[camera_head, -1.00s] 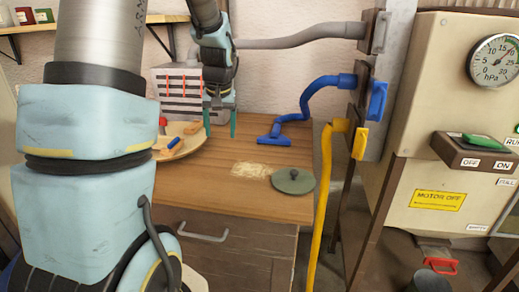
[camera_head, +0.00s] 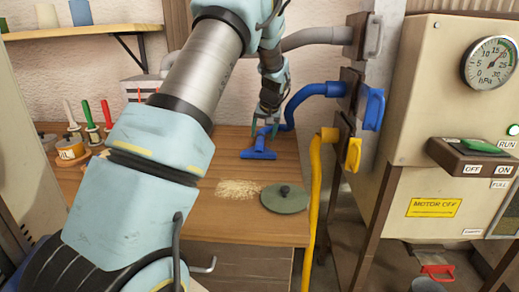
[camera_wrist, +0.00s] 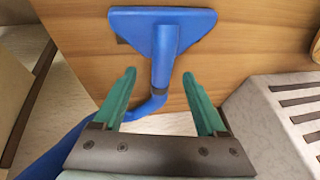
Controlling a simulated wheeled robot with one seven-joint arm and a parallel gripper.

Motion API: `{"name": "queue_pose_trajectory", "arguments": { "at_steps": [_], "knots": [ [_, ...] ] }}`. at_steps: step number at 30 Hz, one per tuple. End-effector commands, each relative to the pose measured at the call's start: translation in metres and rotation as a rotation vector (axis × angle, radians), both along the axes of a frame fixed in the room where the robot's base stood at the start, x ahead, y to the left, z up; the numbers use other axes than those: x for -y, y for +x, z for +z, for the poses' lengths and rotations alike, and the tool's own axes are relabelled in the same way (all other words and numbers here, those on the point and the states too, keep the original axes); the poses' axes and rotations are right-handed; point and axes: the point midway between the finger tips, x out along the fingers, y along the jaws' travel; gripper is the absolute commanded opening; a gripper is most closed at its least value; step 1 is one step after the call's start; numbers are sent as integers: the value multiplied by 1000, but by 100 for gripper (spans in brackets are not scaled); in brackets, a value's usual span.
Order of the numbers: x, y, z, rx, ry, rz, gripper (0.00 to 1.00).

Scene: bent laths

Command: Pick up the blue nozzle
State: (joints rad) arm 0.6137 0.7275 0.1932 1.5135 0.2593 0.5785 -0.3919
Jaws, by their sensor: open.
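The blue nozzle (camera_head: 258,153) lies on the wooden table at the end of a blue hose (camera_head: 302,97). Its wide flat head points toward the front of the table. In the wrist view the nozzle (camera_wrist: 162,32) has its wide head at the top and its neck running down between the fingertips. My gripper (camera_head: 265,128) is over the back of the table at the nozzle's neck. In the wrist view my gripper (camera_wrist: 158,75) is open, with one green finger on each side of the neck and gaps on both sides. The exact height above the neck is unclear.
A pile of sawdust (camera_head: 238,189) and a round green lid (camera_head: 285,198) lie in front of the nozzle. A yellow hose (camera_head: 318,190) hangs at the table's right edge. A slatted pale box (camera_wrist: 285,115) stands close to my gripper.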

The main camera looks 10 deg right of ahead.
Motion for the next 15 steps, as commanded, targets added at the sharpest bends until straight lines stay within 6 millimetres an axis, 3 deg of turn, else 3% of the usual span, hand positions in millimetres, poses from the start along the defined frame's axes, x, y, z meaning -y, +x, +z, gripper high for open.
{"name": "queue_pose_trajectory", "arguments": {
  "at_steps": [7, 15],
  "knots": [
    [-6, 15, -31, -3, 2, 1, 74],
    [-6, 18, -38, 0, 0, 0, 74]
  ]
}}
